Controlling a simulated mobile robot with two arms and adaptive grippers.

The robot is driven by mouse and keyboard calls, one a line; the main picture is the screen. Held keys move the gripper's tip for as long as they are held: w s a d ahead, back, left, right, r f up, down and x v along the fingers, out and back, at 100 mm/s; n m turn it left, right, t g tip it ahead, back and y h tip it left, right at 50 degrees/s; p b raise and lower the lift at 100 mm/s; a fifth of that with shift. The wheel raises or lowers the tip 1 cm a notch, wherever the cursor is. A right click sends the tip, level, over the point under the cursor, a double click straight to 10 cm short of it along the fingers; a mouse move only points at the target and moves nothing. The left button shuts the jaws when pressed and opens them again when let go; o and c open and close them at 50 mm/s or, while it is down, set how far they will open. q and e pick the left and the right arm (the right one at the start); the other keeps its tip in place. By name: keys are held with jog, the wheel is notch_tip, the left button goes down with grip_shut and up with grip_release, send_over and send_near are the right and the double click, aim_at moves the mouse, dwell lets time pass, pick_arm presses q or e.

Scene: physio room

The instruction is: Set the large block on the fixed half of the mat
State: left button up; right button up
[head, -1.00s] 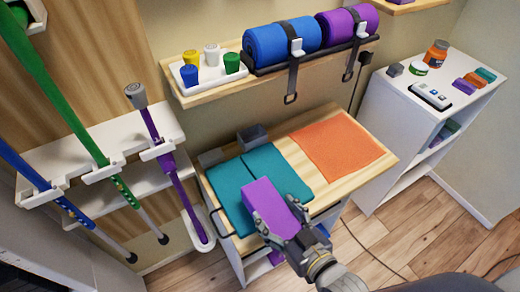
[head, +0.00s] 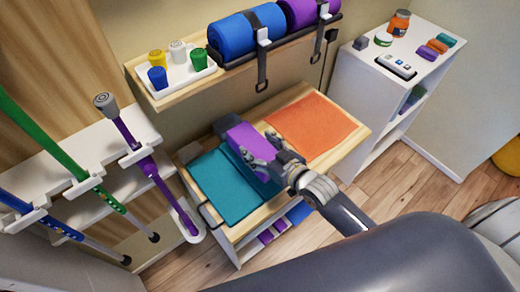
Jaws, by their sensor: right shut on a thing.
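The large purple block (head: 240,137) is in my right gripper (head: 262,152), whose fingers are shut on it. The block is over the back of the right half of the teal mat, close to the grey pieces at the mat's back edge. I cannot tell whether it touches the mat. The teal mat (head: 222,186) lies on the wooden tabletop. Its left half is mostly bare, while the block and my gripper hide much of its right half. Which half is fixed is not clear. My left gripper is not in view.
An orange mat (head: 312,128) lies bare on the table's right side. A shelf above the back holds blue (head: 245,38) and purple rolls and a tray of cups (head: 170,78). Canes and crutches (head: 150,165) hang at left. A white cabinet (head: 362,95) stands at right.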

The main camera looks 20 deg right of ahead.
jog(key=shift+w+d, duration=0.2)
jog(key=shift+w, duration=0.2)
jog(key=shift+f+p, duration=0.35)
jog(key=shift+f, duration=1.4)
jog(key=shift+f, duration=0.15)
jog(key=o, duration=1.1)
jog(key=shift+o, duration=0.2)
jog(key=b+v, duration=0.1)
jog(key=v, duration=1.1)
